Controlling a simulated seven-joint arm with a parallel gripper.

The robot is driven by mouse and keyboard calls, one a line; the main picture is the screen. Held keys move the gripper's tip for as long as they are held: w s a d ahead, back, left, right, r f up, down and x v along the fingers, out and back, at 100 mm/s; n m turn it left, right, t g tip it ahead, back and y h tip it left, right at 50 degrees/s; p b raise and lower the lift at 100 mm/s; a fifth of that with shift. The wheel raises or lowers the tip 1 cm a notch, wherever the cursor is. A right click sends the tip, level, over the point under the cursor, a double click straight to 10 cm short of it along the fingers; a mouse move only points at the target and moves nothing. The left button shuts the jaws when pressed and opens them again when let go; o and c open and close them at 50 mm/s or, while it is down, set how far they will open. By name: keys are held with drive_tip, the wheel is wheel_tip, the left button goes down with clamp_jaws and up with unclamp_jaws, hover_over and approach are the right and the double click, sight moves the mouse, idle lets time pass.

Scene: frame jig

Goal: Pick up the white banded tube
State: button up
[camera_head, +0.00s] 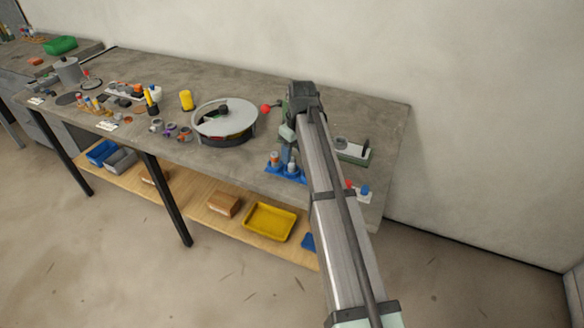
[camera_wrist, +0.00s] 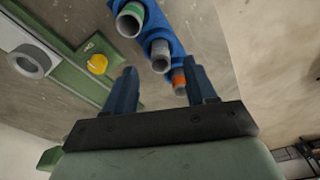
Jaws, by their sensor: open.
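A blue rack (camera_head: 286,173) stands near the front edge of the bench, partly hidden by my arm, with small tubes in it. In the wrist view the blue rack (camera_wrist: 173,45) holds a green-banded tube (camera_wrist: 130,19), a pale grey-white tube (camera_wrist: 160,55) and an orange-banded tube (camera_wrist: 179,79). The pale middle tube best fits the white banded tube, though its band is hard to make out. My gripper (camera_wrist: 161,70) is open and empty. In the picture its fingertips lie on either side of the middle and orange-banded tubes; the depth gap is unclear.
A green fixture strip (camera_wrist: 60,50) with a yellow knob (camera_wrist: 97,64) and a grey ring (camera_wrist: 34,61) lies beside the rack. A round turntable (camera_head: 224,120) stands left of the rack. Bare bench (camera_head: 330,105) lies behind my gripper.

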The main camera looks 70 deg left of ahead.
sight(292, 160)
drive_tip(key=shift+s+a+f, duration=0.1)
drive_tip(key=shift+a+f, duration=0.15)
drive_tip(key=shift+f, duration=0.85)
drive_tip(key=shift+s+a+f, duration=0.1)
drive_tip(key=shift+a+f, duration=0.1)
drive_tip(key=shift+f, duration=0.9)
clamp_jaws()
